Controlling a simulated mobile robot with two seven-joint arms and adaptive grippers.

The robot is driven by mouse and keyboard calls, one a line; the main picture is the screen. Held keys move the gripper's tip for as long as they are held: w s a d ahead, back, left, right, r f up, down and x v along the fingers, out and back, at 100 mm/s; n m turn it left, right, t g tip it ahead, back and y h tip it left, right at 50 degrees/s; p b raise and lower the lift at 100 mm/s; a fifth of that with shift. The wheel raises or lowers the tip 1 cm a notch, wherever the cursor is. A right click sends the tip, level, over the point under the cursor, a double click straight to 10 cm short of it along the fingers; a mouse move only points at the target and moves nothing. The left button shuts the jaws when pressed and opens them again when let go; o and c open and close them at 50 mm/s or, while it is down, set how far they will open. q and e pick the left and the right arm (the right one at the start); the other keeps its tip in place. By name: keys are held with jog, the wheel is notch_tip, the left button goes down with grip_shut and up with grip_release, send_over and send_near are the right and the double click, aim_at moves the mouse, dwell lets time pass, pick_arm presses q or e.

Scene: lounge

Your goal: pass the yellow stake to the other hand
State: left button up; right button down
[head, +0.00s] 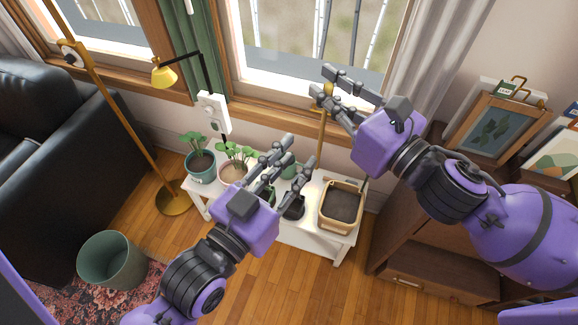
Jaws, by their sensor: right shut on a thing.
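The yellow stake (322,135) is a thin, upright stick in the middle of the head view, in front of the window wall. My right gripper (323,86) is shut on its upper part, and the stake hangs down from the fingers. My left gripper (297,154) is lower and to the left of the stake. Its fingers are spread apart and nothing shows between them. The stake's lower end is above or in front of the plant bench, and I cannot tell how far it is from the bench top.
A white bench (325,239) holds several potted plants and a square planter (339,206) with dark soil. A yellow floor lamp (130,125) and black sofa (55,165) are left. A green bin (111,262) stands on the rug. A brown cabinet (440,262) with framed pictures is right.

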aim_at(323, 129)
pick_arm(q)
jog(key=x, duration=1.1)
pick_arm(e)
jog(key=shift+w, duration=0.1)
pick_arm(q)
jog(key=shift+s, duration=0.1)
grip_shut()
pick_arm(e)
jog(key=c, duration=1.7)
grip_release()
